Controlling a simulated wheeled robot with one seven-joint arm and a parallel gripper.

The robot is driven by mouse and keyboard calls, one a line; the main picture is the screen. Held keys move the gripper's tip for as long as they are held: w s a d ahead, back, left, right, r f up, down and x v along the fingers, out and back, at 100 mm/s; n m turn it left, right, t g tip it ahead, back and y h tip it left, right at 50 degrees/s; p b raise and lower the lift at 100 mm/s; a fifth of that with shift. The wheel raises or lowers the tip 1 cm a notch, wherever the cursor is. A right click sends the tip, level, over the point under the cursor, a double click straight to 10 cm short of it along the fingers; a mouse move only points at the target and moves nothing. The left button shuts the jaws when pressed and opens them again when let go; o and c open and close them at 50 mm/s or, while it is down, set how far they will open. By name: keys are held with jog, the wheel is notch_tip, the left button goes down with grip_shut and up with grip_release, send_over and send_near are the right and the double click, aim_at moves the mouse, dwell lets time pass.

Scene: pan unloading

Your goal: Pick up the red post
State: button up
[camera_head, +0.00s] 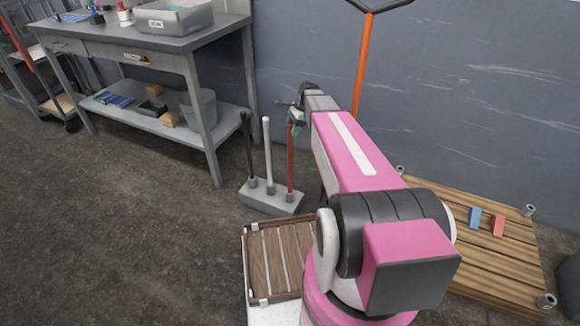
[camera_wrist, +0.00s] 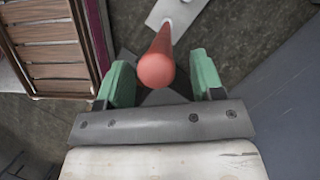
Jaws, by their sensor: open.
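The red post (camera_head: 290,165) stands upright in a grey base block (camera_head: 262,201) on the floor, at the right end of a row with a white post (camera_head: 267,150) and a black post (camera_head: 248,150). My gripper (camera_head: 296,120) is at the top of the red post. In the wrist view, the round top of the red post (camera_wrist: 156,70) lies between the two green fingers of my gripper (camera_wrist: 158,80), with gaps on both sides. The gripper is open. The lower end of the red post meets the grey base (camera_wrist: 174,14) in the wrist view.
A slatted wooden crate (camera_head: 282,262) sits in front of the base. A wooden pallet (camera_head: 490,255) at right holds a blue block (camera_head: 475,217) and a red block (camera_head: 498,226). A grey workbench (camera_head: 150,40) stands behind left; a wall is close behind. Floor at left is clear.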

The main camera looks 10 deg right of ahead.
jog(key=shift+x, duration=1.1)
jog(key=c, duration=1)
jog(key=shift+r, duration=0.2)
